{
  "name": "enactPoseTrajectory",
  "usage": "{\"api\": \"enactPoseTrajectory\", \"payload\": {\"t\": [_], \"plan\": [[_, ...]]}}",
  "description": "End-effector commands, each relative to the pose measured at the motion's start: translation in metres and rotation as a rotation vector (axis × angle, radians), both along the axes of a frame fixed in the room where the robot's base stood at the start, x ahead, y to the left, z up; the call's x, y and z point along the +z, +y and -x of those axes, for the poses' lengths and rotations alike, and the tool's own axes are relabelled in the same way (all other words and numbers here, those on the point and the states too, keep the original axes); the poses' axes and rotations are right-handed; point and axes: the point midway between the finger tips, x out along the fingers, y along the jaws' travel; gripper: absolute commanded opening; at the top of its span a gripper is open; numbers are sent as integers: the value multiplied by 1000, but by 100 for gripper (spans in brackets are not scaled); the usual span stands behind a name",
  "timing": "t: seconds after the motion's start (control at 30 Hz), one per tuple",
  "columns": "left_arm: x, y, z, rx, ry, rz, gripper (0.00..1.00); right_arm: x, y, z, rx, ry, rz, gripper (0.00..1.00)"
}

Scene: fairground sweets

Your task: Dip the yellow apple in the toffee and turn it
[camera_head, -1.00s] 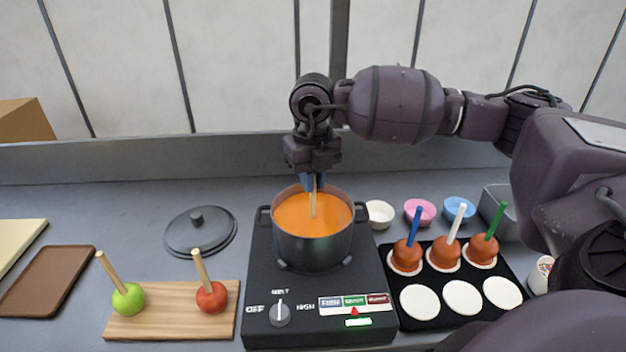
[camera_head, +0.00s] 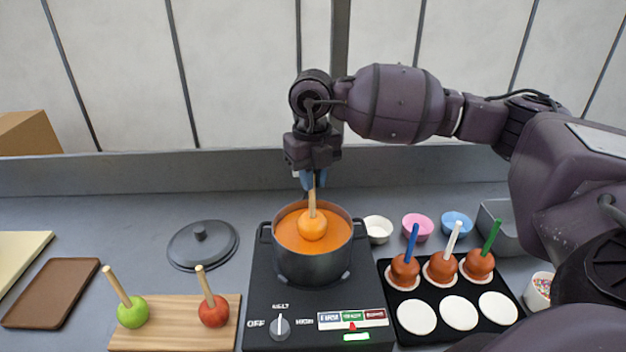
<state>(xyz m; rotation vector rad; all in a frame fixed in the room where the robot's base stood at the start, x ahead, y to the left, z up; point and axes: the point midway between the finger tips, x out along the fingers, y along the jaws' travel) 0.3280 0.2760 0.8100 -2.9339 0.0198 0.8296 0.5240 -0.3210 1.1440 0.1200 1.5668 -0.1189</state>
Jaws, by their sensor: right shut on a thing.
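My right gripper (camera_head: 312,182) is above the pot, shut on the wooden stick (camera_head: 312,202) of an apple. The apple (camera_head: 312,226) hangs upright from the stick inside the dark pot (camera_head: 312,268). Its upper part shows above the orange toffee (camera_head: 290,235) and looks orange-coated; its own colour and its underside are hidden. The pot stands on a black hot plate (camera_head: 262,300) with a knob (camera_head: 280,327) and a lit green strip. My left gripper does not show.
A wooden board (camera_head: 165,342) holds a green apple (camera_head: 133,312) and a red apple (camera_head: 213,311) on sticks. A black tray (camera_head: 393,287) holds several coated apples and white discs. A lid (camera_head: 202,252) lies left of the pot. Small bowls (camera_head: 418,226) stand behind the tray.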

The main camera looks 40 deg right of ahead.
Motion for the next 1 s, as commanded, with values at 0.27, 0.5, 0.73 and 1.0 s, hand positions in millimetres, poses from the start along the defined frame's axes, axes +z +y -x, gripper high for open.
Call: {"api": "enactPoseTrajectory", "payload": {"t": [0.27,0.5,0.73,1.0], "plan": [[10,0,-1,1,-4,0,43,16,0,0,0,-2,0,0],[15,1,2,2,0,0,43,27,0,0,-1,-1,1,0],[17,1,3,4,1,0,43,31,0,0,-1,0,1,0],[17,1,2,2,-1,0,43,31,0,0,-1,0,1,0]]}}
